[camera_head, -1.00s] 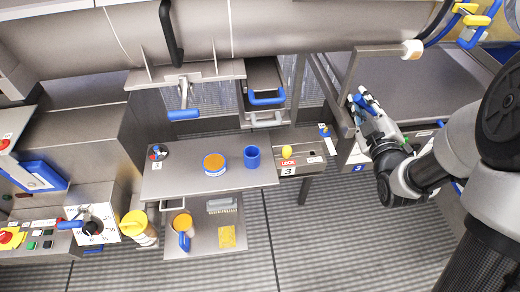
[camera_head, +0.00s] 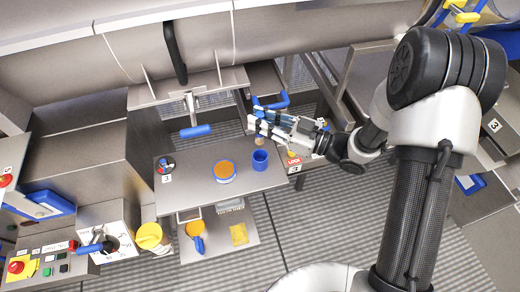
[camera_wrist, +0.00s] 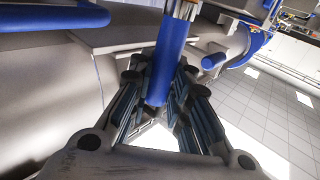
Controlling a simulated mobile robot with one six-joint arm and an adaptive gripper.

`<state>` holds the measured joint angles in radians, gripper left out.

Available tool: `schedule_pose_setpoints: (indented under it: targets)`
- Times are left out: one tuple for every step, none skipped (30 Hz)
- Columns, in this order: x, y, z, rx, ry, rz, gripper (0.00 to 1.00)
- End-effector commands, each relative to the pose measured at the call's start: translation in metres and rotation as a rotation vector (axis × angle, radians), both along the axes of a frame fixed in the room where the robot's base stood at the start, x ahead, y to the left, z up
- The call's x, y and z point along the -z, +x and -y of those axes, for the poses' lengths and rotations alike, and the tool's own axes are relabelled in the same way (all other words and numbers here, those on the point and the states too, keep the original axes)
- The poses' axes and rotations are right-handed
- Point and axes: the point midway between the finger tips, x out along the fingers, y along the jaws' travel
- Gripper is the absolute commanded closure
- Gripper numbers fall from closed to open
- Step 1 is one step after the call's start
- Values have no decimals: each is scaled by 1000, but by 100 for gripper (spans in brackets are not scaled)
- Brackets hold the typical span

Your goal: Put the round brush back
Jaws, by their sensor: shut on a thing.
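My gripper (camera_head: 258,121) is shut on the round brush (camera_head: 259,141), above the back right of the steel side table (camera_head: 198,187). In the head view a tan end of the brush hangs below the fingers. In the wrist view its blue cylindrical handle (camera_wrist: 167,65) stands between the fingers (camera_wrist: 157,107). The blue cup (camera_head: 260,160) stands on the table just below the brush end in the picture. I cannot tell the height gap between them. My fingers hide part of the brush.
A round orange-topped tub (camera_head: 224,171) stands left of the cup. A LOCK-marked plate (camera_head: 294,162) is at the right. A blue drawer handle (camera_head: 275,102) lies close behind my gripper. A lower shelf holds a yellow pad (camera_head: 239,233) and an orange blue-handled tool (camera_head: 196,232).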

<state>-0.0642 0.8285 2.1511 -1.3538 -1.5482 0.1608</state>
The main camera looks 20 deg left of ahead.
Motion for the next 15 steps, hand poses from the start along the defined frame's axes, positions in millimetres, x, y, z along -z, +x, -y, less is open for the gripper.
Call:
schedule_pose_setpoints:
  targets:
    - [19, 0, 0, 0, 0, -4, 100]
    - [27, 0, 0, 0, -1, -3, 100]
    - [37, 0, 0, 1, 0, -4, 100]
    - [44, 0, 0, 1, -1, -2, 100]
    - [51, 0, 0, 1, -1, -2, 100]
    - [58, 0, 0, 1, -1, -1, 100]
    - [63, 0, 0, 1, -1, -1, 100]
    - [67, 0, 0, 1, 0, 1, 100]
    - [71, 0, 0, 1, 0, 1, 100]
    - [74, 0, 0, 1, 0, 1, 100]
    - [76, 0, 0, 1, 0, 1, 100]
    - [77, 0, 0, 1, 0, 2, 100]
    - [78, 1, 0, 1, 1, 3, 100]
    - [80, 1, 0, 2, 1, 3, 100]
    - [83, 1, 0, 2, 0, 3, 100]
